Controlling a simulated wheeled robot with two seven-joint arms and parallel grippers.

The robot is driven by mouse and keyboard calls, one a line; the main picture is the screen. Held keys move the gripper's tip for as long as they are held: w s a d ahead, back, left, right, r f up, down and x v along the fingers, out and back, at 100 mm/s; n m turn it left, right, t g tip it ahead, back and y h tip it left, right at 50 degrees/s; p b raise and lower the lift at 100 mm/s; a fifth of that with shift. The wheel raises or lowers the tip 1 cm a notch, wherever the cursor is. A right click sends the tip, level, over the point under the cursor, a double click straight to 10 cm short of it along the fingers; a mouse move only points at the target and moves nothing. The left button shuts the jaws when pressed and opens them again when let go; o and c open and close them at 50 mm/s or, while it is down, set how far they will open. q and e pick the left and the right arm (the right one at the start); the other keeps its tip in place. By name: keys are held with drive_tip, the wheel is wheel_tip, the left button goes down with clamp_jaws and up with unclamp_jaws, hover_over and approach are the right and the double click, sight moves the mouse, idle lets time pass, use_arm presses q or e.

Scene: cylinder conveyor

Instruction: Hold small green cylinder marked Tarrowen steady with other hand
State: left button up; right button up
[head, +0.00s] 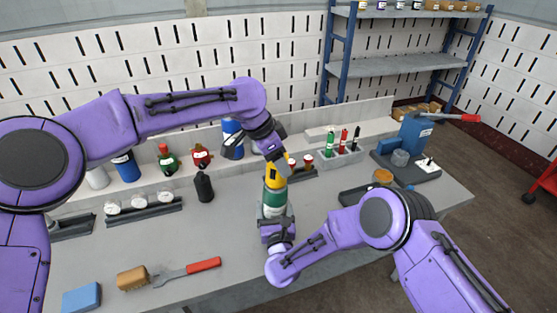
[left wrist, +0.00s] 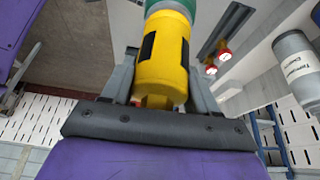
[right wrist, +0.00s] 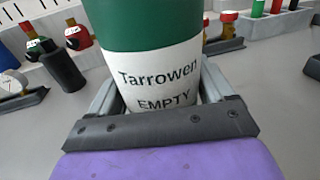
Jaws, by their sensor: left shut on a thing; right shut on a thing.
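A green cylinder (head: 274,196) with a white label reading "Tarrowen EMPTY" stands upright above the bench; the label reads clearly in the right wrist view (right wrist: 155,85). My right gripper (head: 275,222) is shut around its lower, labelled part. A yellow piece (head: 276,174) sits on top of the cylinder, in line with it. My left gripper (head: 277,160) is shut on this yellow piece from above, and the left wrist view shows the yellow body (left wrist: 162,60) with dark patches between the fingers. The cylinder's base is hidden by my right gripper.
A black bottle (head: 204,187) stands left of the cylinder. Gauges (head: 139,202) lie in a dark rack. A red-handled tool (head: 203,265), a brush (head: 132,278) and a blue block (head: 81,298) lie at the front left. A grey holder with markers (head: 343,153) and a blue press (head: 413,135) stand right.

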use_arm(q)
drive_tip(key=m+g, duration=0.2)
drive_tip(key=m, duration=0.3)
drive_tip(key=shift+m, duration=0.4)
drive_tip(key=m+g, duration=0.1)
drive_tip(key=m, duration=0.2)
drive_tip(key=shift+d+f, duration=0.1)
drive_tip(key=shift+d, duration=0.05)
drive_tip(key=m+g+y, duration=0.1)
drive_tip(key=m, duration=0.2)
drive_tip(key=shift+g, duration=0.3)
drive_tip(key=o, duration=1.2)
